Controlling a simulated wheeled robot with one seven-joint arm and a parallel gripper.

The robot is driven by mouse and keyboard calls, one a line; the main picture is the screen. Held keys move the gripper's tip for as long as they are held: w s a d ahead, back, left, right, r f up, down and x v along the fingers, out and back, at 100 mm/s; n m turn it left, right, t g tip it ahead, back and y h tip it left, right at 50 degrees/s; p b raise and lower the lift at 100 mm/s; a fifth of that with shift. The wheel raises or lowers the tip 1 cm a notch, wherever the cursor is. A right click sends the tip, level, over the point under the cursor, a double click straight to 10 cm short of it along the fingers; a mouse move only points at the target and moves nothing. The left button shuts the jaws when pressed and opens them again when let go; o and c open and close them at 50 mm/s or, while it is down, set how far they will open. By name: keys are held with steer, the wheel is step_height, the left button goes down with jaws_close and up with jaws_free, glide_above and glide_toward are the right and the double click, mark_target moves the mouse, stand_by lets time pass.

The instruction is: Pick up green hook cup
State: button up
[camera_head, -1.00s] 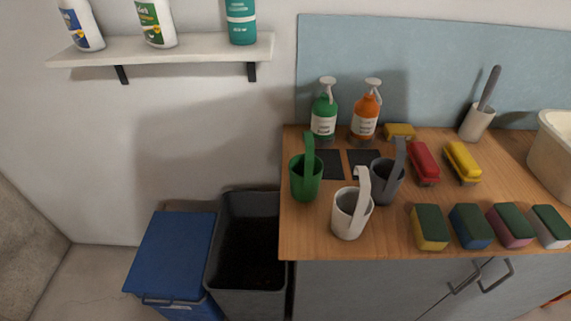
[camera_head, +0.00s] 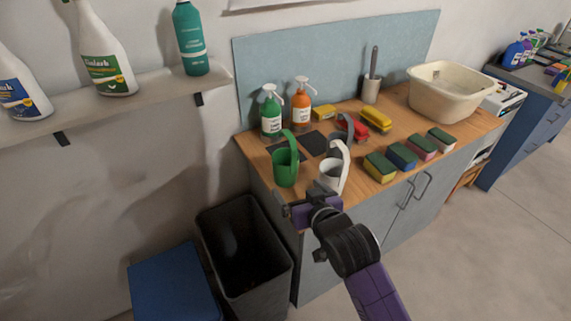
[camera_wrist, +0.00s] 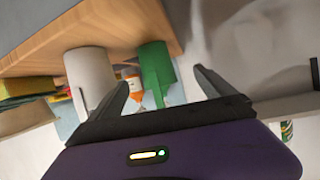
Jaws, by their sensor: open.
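The green hook cup (camera_head: 285,168) stands upright at the left front corner of the wooden counter (camera_head: 262,168), its tall hook handle rising above the rim. My gripper (camera_head: 300,205) is in front of the counter's edge, close before the cup and apart from it. In the wrist view the green cup (camera_wrist: 154,68) appears between the two open fingers (camera_wrist: 160,88), farther off, with nothing held. A white hook cup (camera_head: 331,172) stands just right of the green one; it also shows in the wrist view (camera_wrist: 90,75).
Several sponges (camera_head: 402,155) line the counter's front right. A basin (camera_head: 452,95) stands farther right. A black bin (camera_head: 245,250) and blue box (camera_head: 172,285) stand left of the cabinet.

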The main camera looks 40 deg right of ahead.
mark_target(282, 164)
steer(key=shift+w+d+r, duration=0.45)
steer(key=shift+w+d, duration=0.25)
steer(key=shift+d, duration=0.05)
steer(key=p+x, duration=0.1)
steer(key=x, duration=1)
steer(key=shift+w+d+f, duration=0.1)
steer(key=shift+d+f, duration=0.15)
steer(key=c, duration=1.5)
